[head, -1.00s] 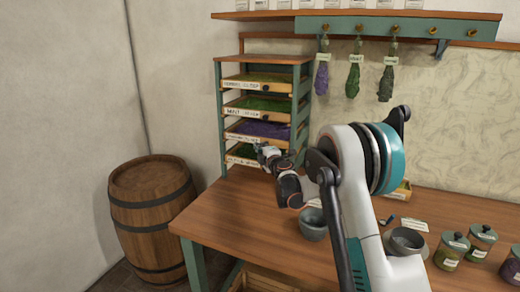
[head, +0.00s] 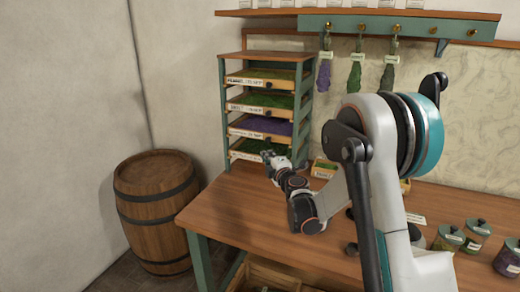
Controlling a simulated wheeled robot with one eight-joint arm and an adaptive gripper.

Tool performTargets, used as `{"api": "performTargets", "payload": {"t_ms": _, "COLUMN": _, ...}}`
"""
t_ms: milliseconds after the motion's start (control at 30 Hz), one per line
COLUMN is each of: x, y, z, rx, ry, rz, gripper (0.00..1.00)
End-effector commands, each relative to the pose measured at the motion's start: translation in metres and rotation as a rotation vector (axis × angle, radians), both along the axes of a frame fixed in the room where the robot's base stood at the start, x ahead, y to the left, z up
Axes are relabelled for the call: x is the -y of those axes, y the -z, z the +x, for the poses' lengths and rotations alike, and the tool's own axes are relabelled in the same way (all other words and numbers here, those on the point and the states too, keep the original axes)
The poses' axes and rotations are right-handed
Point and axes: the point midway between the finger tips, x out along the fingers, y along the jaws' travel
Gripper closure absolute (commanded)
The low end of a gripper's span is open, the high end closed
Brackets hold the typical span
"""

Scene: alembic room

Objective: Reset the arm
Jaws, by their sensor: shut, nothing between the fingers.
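My arm reaches in from the lower right over the wooden table (head: 225,205). My gripper (head: 268,156) is small in the head view and shut, with nothing seen in it. It is in front of the lowest tray of the drawer rack (head: 308,100), above the table's back left part. I cannot tell whether it touches the rack. The rack's labelled trays hold green and purple herbs. My arm hides the middle of the table.
A wooden barrel (head: 155,205) stands left of the table. Jars (head: 447,238) stand at the table's right. A small labelled box (head: 323,169) sits right of the rack. Herb bundles (head: 355,75) hang from a rail. The table's front left is clear.

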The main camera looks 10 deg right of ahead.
Motion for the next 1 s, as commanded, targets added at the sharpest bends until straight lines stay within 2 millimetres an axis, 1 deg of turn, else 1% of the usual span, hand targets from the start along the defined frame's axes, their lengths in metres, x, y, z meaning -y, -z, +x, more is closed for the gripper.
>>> {"api": "performTargets", "payload": {"t_ms": 67, "x": 0.001, "y": -0.008, "z": -0.005, "rx": 0.003, "ry": 0.010, "rz": 0.015, "gripper": 1.00}}
{"api": "performTargets", "payload": {"t_ms": 133, "x": 0.005, "y": -0.022, "z": -0.011, "rx": 0.009, "ry": 0.032, "rz": 0.048, "gripper": 1.00}}
{"api": "performTargets", "payload": {"t_ms": 167, "x": 0.007, "y": -0.029, "z": -0.014, "rx": 0.010, "ry": 0.046, "rz": 0.068, "gripper": 1.00}}
{"api": "performTargets", "payload": {"t_ms": 267, "x": 0.016, "y": -0.061, "z": -0.030, "rx": 0.018, "ry": 0.105, "rz": 0.157, "gripper": 1.00}}
{"api": "performTargets", "payload": {"t_ms": 300, "x": 0.021, "y": -0.074, "z": -0.038, "rx": 0.019, "ry": 0.133, "rz": 0.197, "gripper": 1.00}}
{"api": "performTargets", "payload": {"t_ms": 400, "x": 0.032, "y": -0.100, "z": -0.062, "rx": 0.015, "ry": 0.205, "rz": 0.303, "gripper": 1.00}}
{"api": "performTargets", "payload": {"t_ms": 533, "x": 0.046, "y": -0.124, "z": -0.096, "rx": -0.006, "ry": 0.296, "rz": 0.436, "gripper": 1.00}}
{"api": "performTargets", "payload": {"t_ms": 633, "x": 0.054, "y": -0.136, "z": -0.126, "rx": -0.034, "ry": 0.364, "rz": 0.537, "gripper": 1.00}}
{"api": "performTargets", "payload": {"t_ms": 767, "x": 0.060, "y": -0.140, "z": -0.169, "rx": -0.085, "ry": 0.449, "rz": 0.667, "gripper": 1.00}}
{"api": "performTargets", "payload": {"t_ms": 800, "x": 0.061, "y": -0.140, "z": -0.182, "rx": -0.104, "ry": 0.475, "rz": 0.706, "gripper": 1.00}}
{"api": "performTargets", "payload": {"t_ms": 867, "x": 0.062, "y": -0.138, "z": -0.204, "rx": -0.135, "ry": 0.512, "rz": 0.763, "gripper": 1.00}}
{"api": "performTargets", "payload": {"t_ms": 900, "x": 0.062, "y": -0.135, "z": -0.218, "rx": -0.158, "ry": 0.536, "rz": 0.802, "gripper": 1.00}}
{"api": "performTargets", "payload": {"t_ms": 967, "x": 0.061, "y": -0.130, "z": -0.240, "rx": -0.195, "ry": 0.570, "rz": 0.859, "gripper": 1.00}}
{"api": "performTargets", "payload": {"t_ms": 1000, "x": 0.059, "y": -0.125, "z": -0.255, "rx": -0.221, "ry": 0.594, "rz": 0.896, "gripper": 1.00}}
